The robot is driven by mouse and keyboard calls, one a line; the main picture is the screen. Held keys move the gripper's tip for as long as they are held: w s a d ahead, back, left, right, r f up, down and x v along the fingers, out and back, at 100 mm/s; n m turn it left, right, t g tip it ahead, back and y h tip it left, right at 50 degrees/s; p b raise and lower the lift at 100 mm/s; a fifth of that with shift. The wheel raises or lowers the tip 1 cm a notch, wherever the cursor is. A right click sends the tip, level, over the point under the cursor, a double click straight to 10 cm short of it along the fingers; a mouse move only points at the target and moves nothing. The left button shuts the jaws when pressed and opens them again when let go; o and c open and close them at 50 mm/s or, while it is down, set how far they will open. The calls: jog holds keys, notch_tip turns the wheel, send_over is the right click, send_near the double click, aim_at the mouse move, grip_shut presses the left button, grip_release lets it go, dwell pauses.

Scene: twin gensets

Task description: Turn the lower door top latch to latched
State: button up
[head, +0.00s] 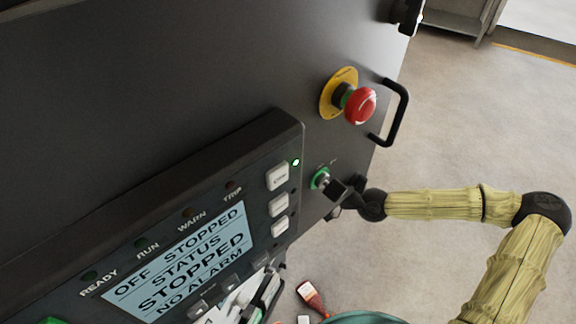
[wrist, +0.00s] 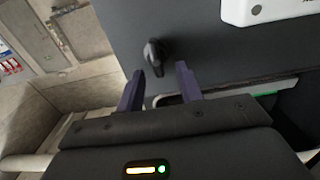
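In the wrist view a small black latch knob (wrist: 155,54) stands out from a dark grey door (wrist: 200,40), near its left edge. It appears to be the lower door top latch; its handle looks roughly upright. My gripper (wrist: 160,70) is open, its two dark fingers apart and pointing at the knob. The knob appears just beyond the fingertips, between their lines, and I see no contact. Nothing is held. In the head view my arm reaches in from the right to the cabinet's edge; my gripper's fingers and the latch cannot be made out there.
The cabinet (head: 170,80) carries a red emergency stop (head: 361,106), a black handle (head: 402,112), a green-ringed switch (head: 320,178) close to my wrist, and a display panel (head: 185,265). A red-handled tool (head: 312,297) lies below. Open floor (head: 480,120) is at right.

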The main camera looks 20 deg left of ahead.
jog(key=shift+a, duration=0.2)
grip_shut()
